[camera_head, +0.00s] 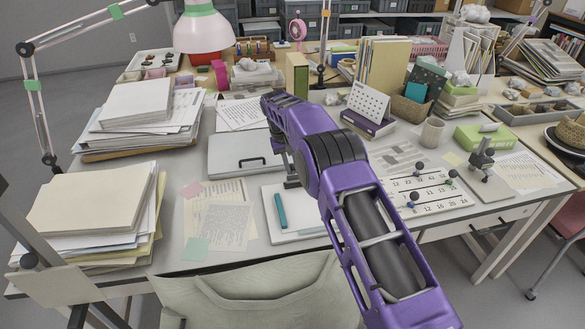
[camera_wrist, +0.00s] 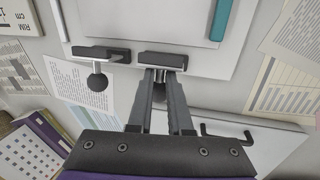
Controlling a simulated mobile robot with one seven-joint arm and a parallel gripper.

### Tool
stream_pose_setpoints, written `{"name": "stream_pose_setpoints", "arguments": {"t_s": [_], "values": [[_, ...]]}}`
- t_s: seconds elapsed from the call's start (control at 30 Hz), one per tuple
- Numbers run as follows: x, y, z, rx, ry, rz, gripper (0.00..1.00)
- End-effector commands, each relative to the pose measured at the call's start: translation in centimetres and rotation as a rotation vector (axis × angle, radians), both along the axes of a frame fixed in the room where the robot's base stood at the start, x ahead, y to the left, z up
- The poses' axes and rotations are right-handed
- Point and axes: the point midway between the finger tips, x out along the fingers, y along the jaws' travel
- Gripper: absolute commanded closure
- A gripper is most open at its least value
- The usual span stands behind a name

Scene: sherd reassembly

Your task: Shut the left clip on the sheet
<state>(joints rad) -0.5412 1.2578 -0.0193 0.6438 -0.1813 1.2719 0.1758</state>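A pale sheet (camera_wrist: 145,15) lies on a white board (camera_wrist: 230,60), with two dark clips at one edge in the wrist view. One clip (camera_wrist: 98,55) has a round black knob and stands clear of my gripper. The other clip (camera_wrist: 160,59) is at my fingertips; its knob is partly hidden between the fingers. The wrist view appears turned round from the head view, so this seems to be the left clip. My gripper (camera_wrist: 164,76) has its fingers slightly apart there; whether they touch the knob is unclear. In the head view the board (camera_head: 302,228) lies below my arm, which hides much of it.
A teal pen (camera_head: 281,210) lies on the board. A grey case with a handle (camera_head: 240,155) lies close behind it. Loose papers (camera_head: 222,222) lie to the left, a numbered board with knobs (camera_head: 440,190) to the right. Paper stacks (camera_head: 95,205) stand at the far left.

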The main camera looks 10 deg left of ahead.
Motion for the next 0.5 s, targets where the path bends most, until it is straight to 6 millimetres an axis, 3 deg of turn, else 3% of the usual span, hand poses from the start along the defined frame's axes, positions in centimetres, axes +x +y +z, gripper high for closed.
{"name": "stream_pose_setpoints", "arguments": {"t_s": [0.5], "values": [[0.21,0.10,0.25,0.011,-0.023,0.002,1.00]]}}
